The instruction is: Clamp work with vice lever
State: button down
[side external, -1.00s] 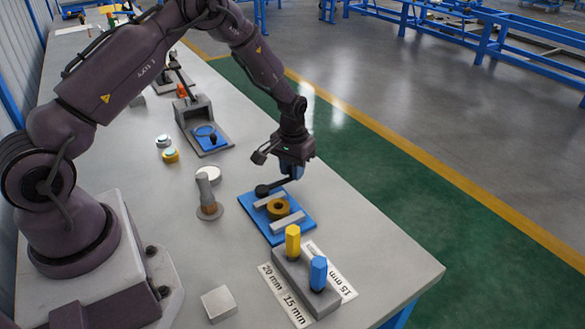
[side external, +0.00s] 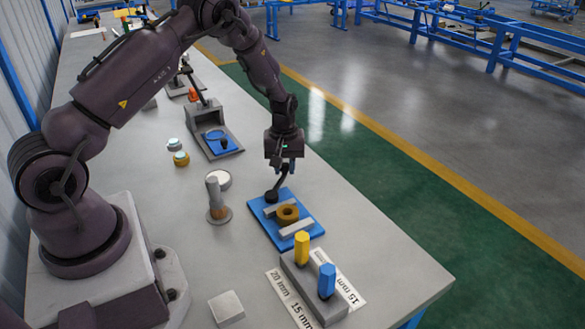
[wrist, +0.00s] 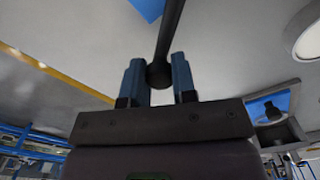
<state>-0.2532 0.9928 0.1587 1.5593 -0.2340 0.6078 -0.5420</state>
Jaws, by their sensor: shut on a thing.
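The vice is a blue plate (side external: 317,232) with two grey jaws (side external: 297,229), lying on the bench. A brown flanged ring (side external: 287,212) sits between the jaws; I cannot tell whether both jaws touch it. A dark lever (side external: 278,183) rises from a black round pivot (side external: 272,196) at the plate's far-left corner. My gripper (side external: 285,166) is at the lever's upper end. In the wrist view, the blue fingers of my gripper (wrist: 158,80) are on either side of the lever's black ball knob (wrist: 158,73), with the rod (wrist: 170,30) running up from it.
A grey block with a yellow peg (side external: 301,247) and a blue peg (side external: 326,279) stands in front of the vice. A grey fixture (side external: 206,116) stands behind. Bench is clear to the right.

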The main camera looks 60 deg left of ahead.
jog(key=s+a+n, duration=0.1)
jog(key=s+n, duration=0.1)
jog(key=n, duration=0.1)
jog(key=shift+a+n, duration=0.3)
jog(key=shift+a, duration=0.1)
jog(key=shift+s+a+n, duration=0.25)
jog(key=shift+s+n, duration=0.3)
jog(key=shift+n, duration=0.2)
jog(key=shift+s+a+n, duration=0.2)
jog(key=shift+s+n, duration=0.3)
jog(key=shift+n, duration=0.25)
jog(key=c, duration=0.9)
grip_release()
jog(key=shift+r, duration=0.1)
notch_tip(320, 180, up, 13)
jog(key=shift+f, duration=0.1)
